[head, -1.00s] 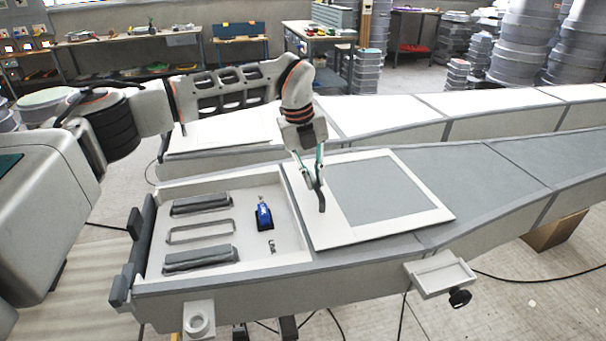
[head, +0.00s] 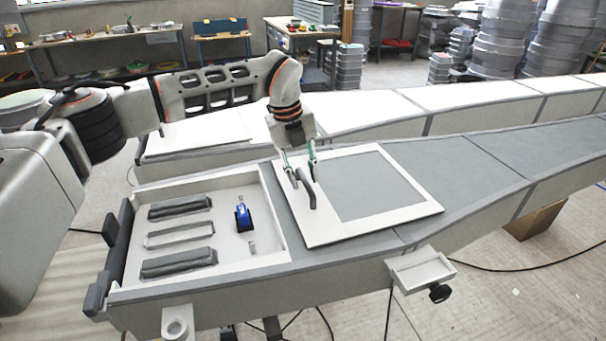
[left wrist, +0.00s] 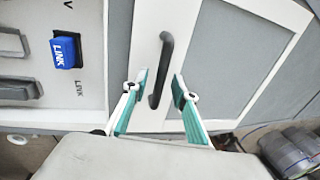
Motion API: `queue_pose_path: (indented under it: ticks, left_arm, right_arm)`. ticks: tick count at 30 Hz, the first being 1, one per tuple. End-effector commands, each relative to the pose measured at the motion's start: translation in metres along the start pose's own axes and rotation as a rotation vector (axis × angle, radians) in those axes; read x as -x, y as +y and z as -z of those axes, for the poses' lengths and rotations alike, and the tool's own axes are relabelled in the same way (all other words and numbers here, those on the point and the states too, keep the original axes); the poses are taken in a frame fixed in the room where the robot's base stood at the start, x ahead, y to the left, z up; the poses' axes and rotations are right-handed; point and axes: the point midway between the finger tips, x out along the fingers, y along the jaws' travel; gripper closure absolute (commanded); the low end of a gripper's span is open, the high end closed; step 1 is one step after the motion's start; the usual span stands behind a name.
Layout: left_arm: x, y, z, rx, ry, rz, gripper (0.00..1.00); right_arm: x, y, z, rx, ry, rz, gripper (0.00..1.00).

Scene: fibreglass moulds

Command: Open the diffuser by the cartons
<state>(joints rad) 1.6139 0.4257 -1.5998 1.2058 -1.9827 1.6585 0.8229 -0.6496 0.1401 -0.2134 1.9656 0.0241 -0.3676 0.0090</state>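The diffuser is a flat panel with a white frame (head: 331,232) and grey centre, lying closed on the long grey body. It also shows in the left wrist view (left wrist: 259,8). A dark bar handle (head: 307,190) stands on its left frame strip; the left wrist view shows it clearly (left wrist: 166,55). My left gripper (head: 303,183) is above this strip with its fingers apart. In the left wrist view the fingers (left wrist: 157,88) are on either side of the handle's lower end, with a gap on each side. My right gripper is not in view.
Left of the panel is a recessed white tray (head: 275,252) with dark grey bars and a blue LINK switch (head: 243,216). A brown carton (head: 535,219) stands on the floor under the body's right part. A second long body (head: 370,112) lies behind.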

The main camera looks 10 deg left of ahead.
Motion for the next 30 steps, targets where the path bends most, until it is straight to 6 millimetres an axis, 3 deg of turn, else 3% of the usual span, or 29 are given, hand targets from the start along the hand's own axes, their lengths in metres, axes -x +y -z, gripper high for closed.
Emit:
queue_pose_path:
  ticks: [8, 22, 30]
  left_arm:
    - [0.007, -0.001, -0.001, 0.000, -0.001, 0.002, 0.72]
    - [0.093, -0.001, -0.001, 0.000, -0.003, 0.003, 0.72]
    - [0.118, 0.000, 0.000, 0.001, 0.000, 0.000, 0.72]
  right_arm:
    - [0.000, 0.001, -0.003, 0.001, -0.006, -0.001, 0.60]
    - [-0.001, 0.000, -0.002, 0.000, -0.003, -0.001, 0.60]
    - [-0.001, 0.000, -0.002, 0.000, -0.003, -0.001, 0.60]
